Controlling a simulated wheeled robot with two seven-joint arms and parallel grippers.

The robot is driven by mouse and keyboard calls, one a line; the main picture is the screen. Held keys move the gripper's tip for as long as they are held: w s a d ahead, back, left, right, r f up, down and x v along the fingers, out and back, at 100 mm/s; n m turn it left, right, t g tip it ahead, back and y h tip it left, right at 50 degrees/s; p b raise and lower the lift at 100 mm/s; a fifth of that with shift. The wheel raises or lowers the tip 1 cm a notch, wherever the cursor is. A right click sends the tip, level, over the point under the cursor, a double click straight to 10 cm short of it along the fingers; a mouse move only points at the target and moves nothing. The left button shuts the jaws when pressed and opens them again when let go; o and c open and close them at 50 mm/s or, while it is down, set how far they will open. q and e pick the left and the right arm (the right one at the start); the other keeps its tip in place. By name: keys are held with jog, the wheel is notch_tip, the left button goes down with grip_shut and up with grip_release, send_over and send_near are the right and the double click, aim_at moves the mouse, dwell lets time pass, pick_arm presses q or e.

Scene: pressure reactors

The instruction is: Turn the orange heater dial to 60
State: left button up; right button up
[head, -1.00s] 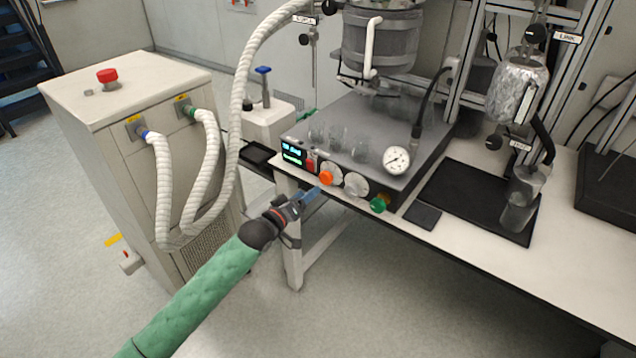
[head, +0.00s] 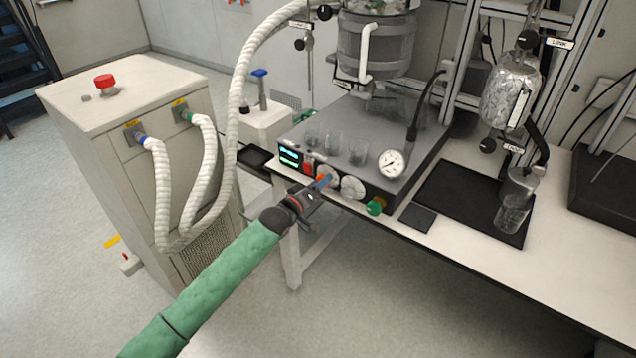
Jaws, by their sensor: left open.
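The orange heater dial (head: 321,179) is on the front panel of the dark grey reactor base (head: 345,125), with a silver scale disc (head: 331,174) around it. My left gripper (head: 322,184) is open, with its blue fingertips at the dial. The fingers hide most of the dial, and I cannot tell whether they touch it. The dial's setting is too small and too covered to read. A small lit display (head: 290,157) is left of the dial; its figures are not readable. My right gripper is not in view.
A red switch (head: 309,167) is just left of the dial. A second silver disc (head: 353,187) and a green knob (head: 376,206) are to the right. Glass beakers (head: 333,142) and a pressure gauge (head: 391,163) are on top. A white cabinet (head: 130,140) with hoses stands left.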

pick_arm(q)
jog(key=c, duration=1)
jog(key=shift+o, duration=0.2)
jog(key=shift+m, duration=0.4)
jog(key=m, duration=1.1)
jog(key=m+b, duration=0.1)
jog(key=m, duration=1)
jog(key=shift+s+d+f+m, duration=0.1)
jog(key=shift+d+f+m, duration=0.1)
jog(key=shift+m, duration=0.2)
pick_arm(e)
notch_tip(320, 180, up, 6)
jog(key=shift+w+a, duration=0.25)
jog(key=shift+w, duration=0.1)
